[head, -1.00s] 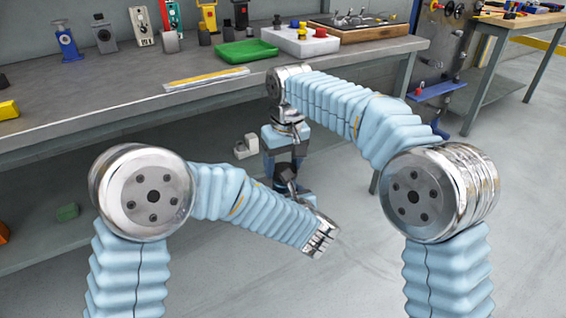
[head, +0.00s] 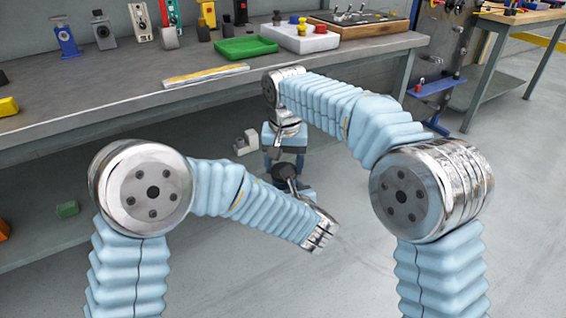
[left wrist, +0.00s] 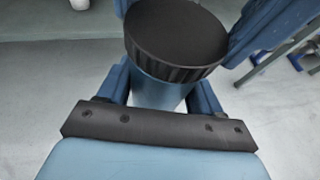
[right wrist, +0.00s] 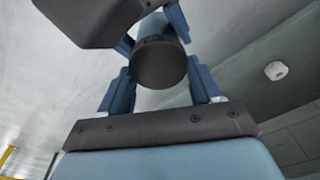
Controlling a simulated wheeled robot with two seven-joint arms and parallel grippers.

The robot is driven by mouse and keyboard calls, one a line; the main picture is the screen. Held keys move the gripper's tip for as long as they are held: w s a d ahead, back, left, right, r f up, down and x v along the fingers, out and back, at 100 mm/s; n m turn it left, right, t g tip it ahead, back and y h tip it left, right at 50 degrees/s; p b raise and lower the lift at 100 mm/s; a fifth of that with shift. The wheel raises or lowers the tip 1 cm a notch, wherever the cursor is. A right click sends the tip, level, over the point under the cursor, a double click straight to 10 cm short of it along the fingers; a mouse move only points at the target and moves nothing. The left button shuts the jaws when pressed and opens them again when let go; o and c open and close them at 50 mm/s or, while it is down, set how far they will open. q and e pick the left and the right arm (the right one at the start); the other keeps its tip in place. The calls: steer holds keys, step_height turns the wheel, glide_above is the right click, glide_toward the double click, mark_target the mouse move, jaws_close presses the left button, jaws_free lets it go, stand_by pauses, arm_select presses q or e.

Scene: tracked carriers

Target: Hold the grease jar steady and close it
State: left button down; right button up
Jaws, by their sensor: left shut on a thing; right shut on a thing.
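The grease jar's round black lid (left wrist: 176,38) has a ribbed rim and sits over the blue-grey jar body (left wrist: 160,93) in the left wrist view. No gap shows between them; how tightly the lid sits cannot be told. My left gripper (left wrist: 158,88) is shut on the jar body. My right gripper (head: 286,160) comes down from above and is shut on the lid, whose dark face also shows between its fingers in the right wrist view (right wrist: 160,66). In the head view, my left forearm partly hides the left gripper and jar.
A long grey workbench (head: 110,100) stands behind my arms. On it are a green tray (head: 245,48), a white block with colored knobs (head: 300,38) and a ruler-like strip (head: 205,76). A lower shelf (head: 100,215) holds small items.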

steer(key=m, duration=0.6)
steer(key=shift+s+d+h, duration=0.1)
steer(key=shift+h, duration=0.3)
steer(key=m, duration=0.3)
steer(key=shift+d, duration=0.1)
steer(key=m, duration=0.6)
steer(key=shift+s+g+h, duration=0.15)
steer(key=shift+g+h, duration=0.15)
steer(key=shift+g, duration=0.1)
steer(key=m, duration=0.3)
steer(key=shift+s+m, duration=0.1)
steer(key=shift+m, duration=0.3)
steer(key=m+g, duration=0.1)
steer(key=m, duration=0.5)
steer(key=shift+s, duration=0.15)
steer(key=m, duration=0.5)
steer(key=f+m, duration=0.1)
steer(key=m, duration=0.1)
steer(key=shift+s+g, duration=0.15)
steer(key=shift+g, duration=0.15)
steer(key=shift+r+m+y, duration=0.4)
steer(key=shift+m, duration=0.3)
